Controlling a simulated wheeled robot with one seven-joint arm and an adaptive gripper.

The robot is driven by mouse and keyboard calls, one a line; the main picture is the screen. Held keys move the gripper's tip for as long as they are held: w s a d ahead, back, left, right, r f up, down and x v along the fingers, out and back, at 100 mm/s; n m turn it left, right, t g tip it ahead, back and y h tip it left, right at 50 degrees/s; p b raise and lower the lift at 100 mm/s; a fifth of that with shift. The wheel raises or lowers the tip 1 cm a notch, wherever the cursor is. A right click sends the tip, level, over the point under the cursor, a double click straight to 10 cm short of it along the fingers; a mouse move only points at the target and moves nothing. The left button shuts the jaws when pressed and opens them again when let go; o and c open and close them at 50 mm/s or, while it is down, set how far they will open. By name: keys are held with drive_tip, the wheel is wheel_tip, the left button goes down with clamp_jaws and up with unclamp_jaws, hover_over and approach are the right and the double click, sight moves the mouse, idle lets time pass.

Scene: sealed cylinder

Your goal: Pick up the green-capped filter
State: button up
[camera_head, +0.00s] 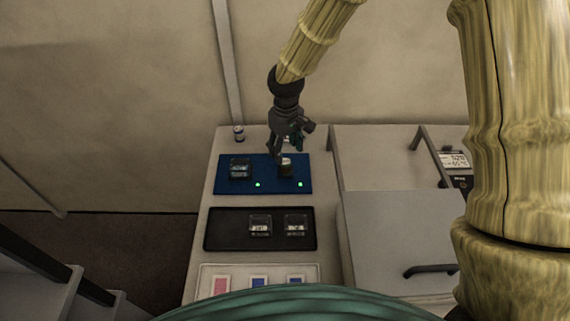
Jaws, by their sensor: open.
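No green cap can be made out for certain. A small pale-topped item (286,168) stands on the right part of the blue tray (270,187), partly hidden by my gripper. A small, pale and dark cylinder (239,133) stands alone at the back left of the worktop; its cap colour is too small to tell. My gripper (283,153) is open and points down over the right part of the blue tray, just above or around the pale-topped item. A teal-green patch shows at its right finger; I cannot tell whether it belongs to the gripper.
A clear box (240,169) sits on the blue tray's left, with two green lights in front. A black tray (213,230) holds two clear boxes (260,226). A white tray (206,284) with coloured cards is nearest. A grey lid (395,230) and a display device (454,162) are right.

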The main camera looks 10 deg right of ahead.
sight(285, 161)
drive_tip(key=shift+w+f, duration=0.2)
drive_tip(key=shift+f, duration=0.35)
drive_tip(key=shift+s+f, duration=0.2)
drive_tip(key=shift+s, duration=0.15)
drive_tip(key=shift+w+a+f+p, duration=0.1)
drive_tip(key=shift+f+p, duration=0.4)
drive_tip(key=shift+f, duration=0.75)
drive_tip(key=shift+w+f+p, duration=0.1)
drive_tip(key=shift+f+p, duration=0.4)
drive_tip(key=shift+f, duration=0.7)
drive_tip(key=shift+s, duration=0.1)
drive_tip(key=c, duration=1)
